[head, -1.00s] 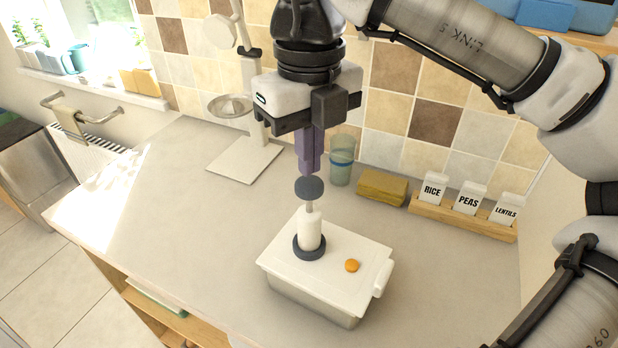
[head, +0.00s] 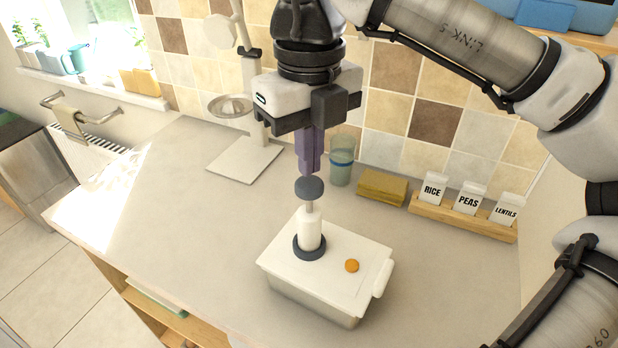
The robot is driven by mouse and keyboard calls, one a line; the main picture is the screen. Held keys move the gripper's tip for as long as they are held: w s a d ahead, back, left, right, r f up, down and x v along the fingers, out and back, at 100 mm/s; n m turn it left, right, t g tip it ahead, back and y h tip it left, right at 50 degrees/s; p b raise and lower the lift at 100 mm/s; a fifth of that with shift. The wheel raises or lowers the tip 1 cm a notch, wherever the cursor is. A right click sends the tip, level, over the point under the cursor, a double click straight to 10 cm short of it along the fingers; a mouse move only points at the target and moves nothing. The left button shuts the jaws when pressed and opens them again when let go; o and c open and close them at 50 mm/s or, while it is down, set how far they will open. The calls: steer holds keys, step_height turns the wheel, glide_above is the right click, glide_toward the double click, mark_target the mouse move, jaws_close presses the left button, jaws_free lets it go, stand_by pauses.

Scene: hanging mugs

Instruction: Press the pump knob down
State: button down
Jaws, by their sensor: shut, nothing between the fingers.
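The pump stands upright on the white lid (head: 335,285) of a box on the counter. It has a dark grey round knob (head: 309,188) on a thin stem, a white body (head: 309,229) and a dark ring at its base. The knob stands well above the white body. My gripper (head: 309,172) points straight down with its purple fingers shut and empty. The fingertips are directly above the knob in the head view, very close to it. I cannot tell whether they touch it. An orange button (head: 352,266) sits on the lid to the right of the pump.
A blue-green cup (head: 341,162) and a yellow sponge (head: 382,188) stand behind, right of my gripper. A white stand (head: 245,160) is at the back left. The counter's left part is clear.

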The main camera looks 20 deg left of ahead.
mark_target(309, 181)
steer(key=shift+f+b, duration=1.5)
steer(key=shift+f, duration=0.5)
steer(key=shift+r+p, duration=0.5)
steer(key=shift+r, duration=0.25)
steer(key=shift+r+p, duration=0.8)
steer(key=shift+r, duration=0.05)
steer(key=shift+f, duration=0.1)
